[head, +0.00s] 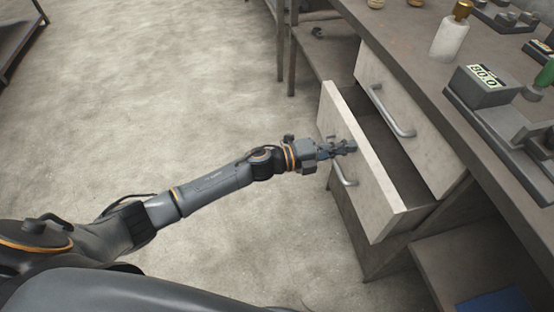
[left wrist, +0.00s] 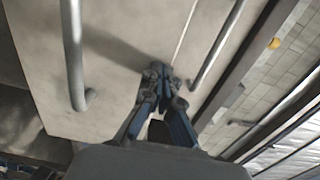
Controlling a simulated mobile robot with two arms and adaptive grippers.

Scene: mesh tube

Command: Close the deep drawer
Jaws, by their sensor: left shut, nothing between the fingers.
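The deep drawer (head: 380,195) is the lower drawer under the workbench. It stands pulled out, with its pale front away from the cabinet and its dark inside showing behind. Its bar handle (head: 343,175) is on the front. My left gripper (head: 350,147) is at the upper part of this front, above the handle and not around it. In the left wrist view the shut, empty fingers (left wrist: 158,72) point at the pale panel, between two bar handles; I cannot tell whether they touch it. My right gripper is not in view.
The upper drawer (head: 405,120) is shut, with its own handle (head: 390,112). The workbench top (head: 415,50) carries a white bottle (head: 450,38) and a grey device (head: 484,86) with a display. The floor (head: 200,90) left of the drawer is clear.

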